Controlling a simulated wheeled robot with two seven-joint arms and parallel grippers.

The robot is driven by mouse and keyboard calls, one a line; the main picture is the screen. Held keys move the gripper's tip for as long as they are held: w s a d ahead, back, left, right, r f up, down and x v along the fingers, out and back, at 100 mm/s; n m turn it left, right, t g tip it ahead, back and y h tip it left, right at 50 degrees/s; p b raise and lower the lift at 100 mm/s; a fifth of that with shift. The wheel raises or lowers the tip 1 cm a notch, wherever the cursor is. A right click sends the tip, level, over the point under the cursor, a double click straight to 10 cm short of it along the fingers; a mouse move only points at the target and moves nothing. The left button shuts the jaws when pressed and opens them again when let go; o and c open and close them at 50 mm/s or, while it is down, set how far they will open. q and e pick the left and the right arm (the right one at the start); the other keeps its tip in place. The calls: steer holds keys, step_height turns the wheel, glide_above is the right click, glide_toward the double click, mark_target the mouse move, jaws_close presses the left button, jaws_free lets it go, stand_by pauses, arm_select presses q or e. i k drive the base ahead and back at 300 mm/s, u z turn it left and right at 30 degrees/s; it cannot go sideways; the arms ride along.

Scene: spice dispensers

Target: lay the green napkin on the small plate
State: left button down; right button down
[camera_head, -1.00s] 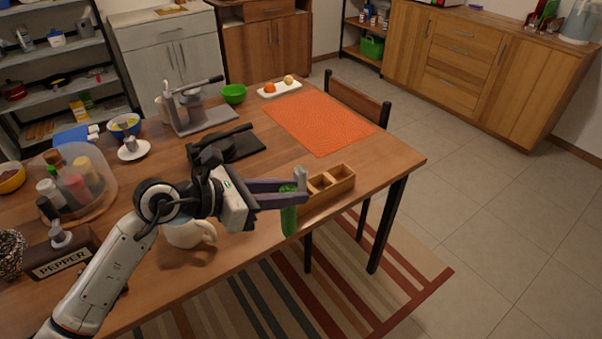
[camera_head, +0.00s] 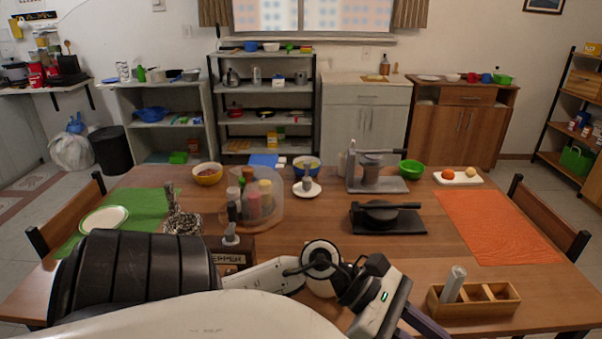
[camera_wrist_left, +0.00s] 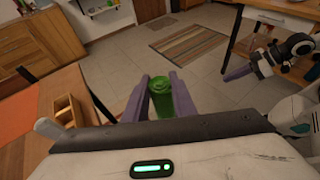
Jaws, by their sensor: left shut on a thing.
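The green napkin (camera_wrist_left: 162,100) looks rolled up. It sits between the purple fingers of my left gripper (camera_wrist_left: 160,82), which is shut on it. In the head view my left arm reaches to the bottom right; the fingertips and the napkin are out of that frame. A small white plate with a green rim (camera_head: 104,220) lies on a green placemat (camera_head: 147,205) at the table's left end, far from my left gripper. My right gripper (camera_wrist_left: 238,73) shows in the left wrist view at the right; its opening cannot be made out.
A wooden box with compartments (camera_head: 475,301) holds a grey cylinder near my left gripper. A pepper box (camera_head: 230,256), a clear container of bottles (camera_head: 262,205), bowls and a dark press (camera_head: 388,216) stand between the gripper and the plate. An orange mat (camera_head: 495,227) lies at the right.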

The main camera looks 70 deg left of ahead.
mark_target(104, 219)
steer(key=z, duration=1.35)
steer(key=k, duration=2.55)
steer(key=u, duration=2.35)
